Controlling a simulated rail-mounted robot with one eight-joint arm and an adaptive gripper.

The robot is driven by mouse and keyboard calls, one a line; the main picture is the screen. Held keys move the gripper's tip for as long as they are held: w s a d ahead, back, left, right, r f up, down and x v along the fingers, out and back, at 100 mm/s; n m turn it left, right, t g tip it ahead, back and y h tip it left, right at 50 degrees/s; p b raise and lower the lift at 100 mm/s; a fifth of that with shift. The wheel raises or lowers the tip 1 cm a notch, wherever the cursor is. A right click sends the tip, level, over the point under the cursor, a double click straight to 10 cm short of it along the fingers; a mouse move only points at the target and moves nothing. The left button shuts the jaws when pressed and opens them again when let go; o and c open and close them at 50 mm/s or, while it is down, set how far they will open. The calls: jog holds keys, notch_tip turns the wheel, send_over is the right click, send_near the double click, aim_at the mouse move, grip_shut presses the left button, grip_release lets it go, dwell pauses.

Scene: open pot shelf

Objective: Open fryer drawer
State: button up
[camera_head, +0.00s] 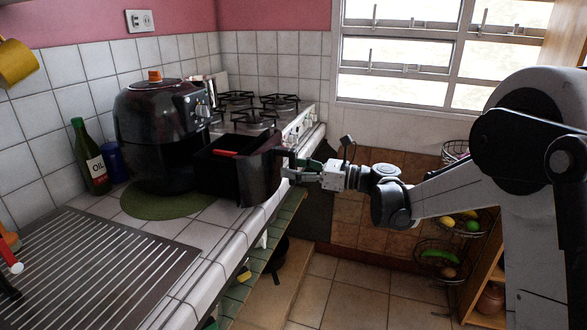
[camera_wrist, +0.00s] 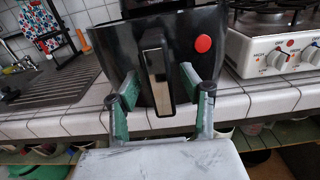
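The black air fryer (camera_head: 165,130) stands on a round green mat on the tiled counter. Its drawer (camera_head: 262,172) is pulled well out towards the right, and its open top shows. In the wrist view the drawer front (camera_wrist: 115,52) fills the upper middle, with its upright handle (camera_wrist: 157,75) in the centre. My gripper (camera_head: 288,168) is at the handle in the head view. In the wrist view my gripper (camera_wrist: 159,88) has its two green-padded fingers apart, one on each side of the handle, with visible gaps. The fryer body behind the drawer is mostly hidden in the wrist view.
A stove (camera_head: 268,115) with several burners is behind the drawer. A green oil bottle (camera_head: 90,160) and a blue cup (camera_head: 113,162) stand left of the fryer. A ribbed metal drainboard (camera_head: 95,265) lies in front. The floor (camera_head: 345,290) beside the counter has free room.

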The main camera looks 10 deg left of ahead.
jog(key=shift+d, duration=0.1)
jog(key=d, duration=1.1)
jog(key=shift+s+d, duration=0.4)
jog(key=shift+s, duration=0.05)
jog(key=s+d+f+n+t+h+p, duration=0.1)
jog(key=s+d+n+t+h, duration=0.1)
jog(key=s+d+n+h, duration=0.7)
jog(key=s+d+f+n+t+h+p, duration=0.1)
jog(key=s+d+n+t+h, duration=0.2)
jog(key=s+d+n+h, duration=0.6)
jog(key=s+d, duration=0.4)
jog(key=s, duration=0.3)
jog(key=s+d+n, duration=0.1)
jog(key=s+d, duration=0.3)
jog(key=s, duration=0.3)
jog(key=shift+s+d+t+p, duration=0.3)
jog(key=shift+s+d+p, duration=0.05)
jog(key=shift+s, duration=0.05)
jog(key=shift+a+f, duration=0.1)
